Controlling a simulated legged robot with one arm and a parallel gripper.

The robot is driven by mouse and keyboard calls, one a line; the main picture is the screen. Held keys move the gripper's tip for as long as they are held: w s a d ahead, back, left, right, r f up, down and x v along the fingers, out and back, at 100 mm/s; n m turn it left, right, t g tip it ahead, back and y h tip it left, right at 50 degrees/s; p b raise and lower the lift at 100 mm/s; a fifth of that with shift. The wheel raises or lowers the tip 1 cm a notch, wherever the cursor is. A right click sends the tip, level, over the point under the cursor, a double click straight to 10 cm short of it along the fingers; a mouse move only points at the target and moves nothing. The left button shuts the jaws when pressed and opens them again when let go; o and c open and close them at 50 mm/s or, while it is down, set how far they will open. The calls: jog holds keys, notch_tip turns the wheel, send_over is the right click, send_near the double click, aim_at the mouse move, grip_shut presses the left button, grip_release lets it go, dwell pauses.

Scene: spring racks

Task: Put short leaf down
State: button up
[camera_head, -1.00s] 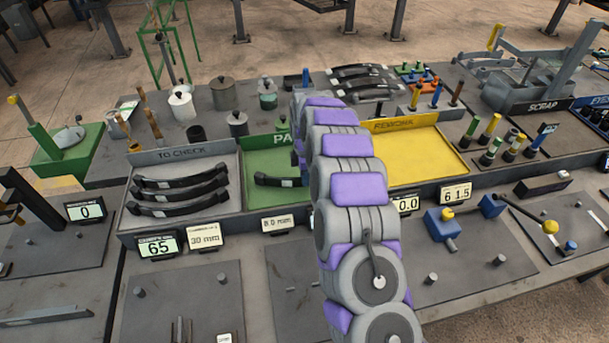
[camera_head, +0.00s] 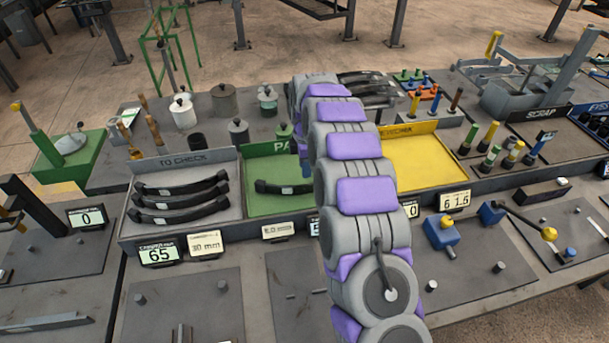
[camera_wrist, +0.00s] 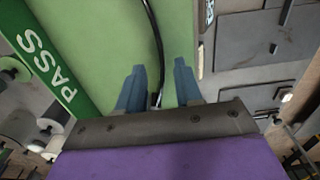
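A dark curved leaf (camera_head: 285,187) lies in the green PASS tray (camera_head: 262,172), left of my arm in the head view; its right end is hidden by the arm. In the wrist view the leaf (camera_wrist: 157,42) is a thin black strip over the green tray floor (camera_wrist: 110,30), running down between my fingers. My gripper (camera_wrist: 160,85) has its two blue fingers apart, with a gap on both sides of the strip.
The TO CHECK tray (camera_head: 150,170) on the left holds several dark leaves. The yellow REWORK tray (camera_head: 425,165) on the right is empty where visible. Weights, coloured cylinders and a SCRAP bin (camera_head: 535,114) stand behind and to the right. Display signs line the tray fronts.

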jog(key=s+d+r+m+g, duration=0.1)
jog(key=s+d+r+m, duration=0.35)
jog(key=s+r, duration=0.5)
jog(key=s+d+r+m, duration=0.3)
jog(key=s+r+m, duration=0.25)
jog(key=s, duration=0.65)
jog(key=s+d+m, duration=0.2)
jog(key=s+m, duration=0.1)
jog(key=s, duration=0.6)
jog(key=s+d+f+m, duration=0.1)
jog(key=s+m, duration=0.3)
jog(key=s, duration=0.6)
jog(key=s+d+f+m, duration=0.1)
jog(key=s+d+m, duration=0.2)
jog(key=s, duration=0.6)
jog(key=shift+s+g, duration=0.15)
jog(key=shift+g, duration=0.25)
jog(key=shift+f, duration=0.15)
notch_tip(320, 180, down, 3)
jog(key=b, duration=0.3)
jog(key=shift+f, duration=0.1)
